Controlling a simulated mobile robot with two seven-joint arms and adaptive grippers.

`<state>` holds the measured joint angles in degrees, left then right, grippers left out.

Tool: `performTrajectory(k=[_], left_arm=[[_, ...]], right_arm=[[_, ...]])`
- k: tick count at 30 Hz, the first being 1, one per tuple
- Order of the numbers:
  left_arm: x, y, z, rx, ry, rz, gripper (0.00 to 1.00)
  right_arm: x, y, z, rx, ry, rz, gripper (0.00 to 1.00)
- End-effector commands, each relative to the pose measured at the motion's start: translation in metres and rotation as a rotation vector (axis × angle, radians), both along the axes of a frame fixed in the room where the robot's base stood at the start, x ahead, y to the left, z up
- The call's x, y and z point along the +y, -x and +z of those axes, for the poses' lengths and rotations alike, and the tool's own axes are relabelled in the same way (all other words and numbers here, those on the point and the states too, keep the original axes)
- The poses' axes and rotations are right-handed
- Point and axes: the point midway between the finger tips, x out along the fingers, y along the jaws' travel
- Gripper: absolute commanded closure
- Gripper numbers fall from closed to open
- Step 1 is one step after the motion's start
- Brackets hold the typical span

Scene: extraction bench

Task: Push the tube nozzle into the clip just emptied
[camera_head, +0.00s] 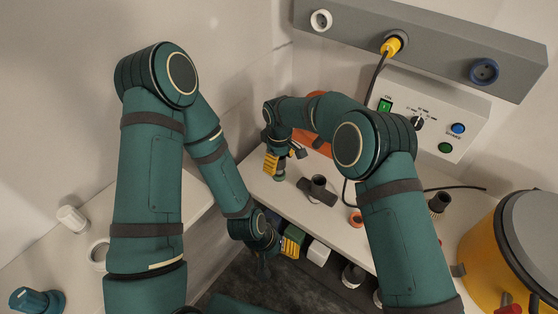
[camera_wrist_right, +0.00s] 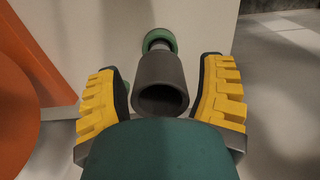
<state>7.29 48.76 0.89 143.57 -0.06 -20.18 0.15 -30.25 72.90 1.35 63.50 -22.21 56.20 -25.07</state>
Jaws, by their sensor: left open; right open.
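A dark grey hollow tube end (camera_wrist_right: 162,85), which looks like the tube nozzle, lies between the spread yellow fingers of my right gripper (camera_wrist_right: 162,98) in the right wrist view. Gaps show on both sides of it. A green round piece (camera_wrist_right: 160,38) is at its far end. In the head view my right gripper (camera_head: 272,164) is open over the back left of the bench. My left gripper (camera_head: 290,241) is open, low at the bench's front edge, partly hidden by its wrist. I cannot make out which part is the emptied clip.
A dark upright socket on a flat base (camera_head: 318,185) stands on the bench (camera_head: 262,196). An orange round thing (camera_head: 318,128) is behind my right arm. A white block (camera_head: 318,252) is at the front edge. A yellow drum (camera_head: 485,245) stands at right.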

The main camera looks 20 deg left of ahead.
Motion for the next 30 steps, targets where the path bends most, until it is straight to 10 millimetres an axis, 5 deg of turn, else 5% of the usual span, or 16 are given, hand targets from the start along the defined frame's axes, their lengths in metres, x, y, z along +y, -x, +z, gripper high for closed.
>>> performTrajectory(k=[7, 21, 30], left_arm=[[0.0, 0.0, 0.0, 0.0, 0.0, 0.0, 0.34], [0.0, 0.0, 0.0, 0.0, 0.0, 0.0, 0.34], [0.0, 0.0, 0.0, 0.0, 0.0, 0.0, 0.34]], right_arm=[[0.0, -0.001, 0.018, -0.003, -0.002, 0.0, 0.31], [0.0, 0.0, 0.104, -0.002, -0.002, 0.0, 0.31], [0.0, 0.0, 0.121, 0.0, -0.001, 0.0, 0.31]])
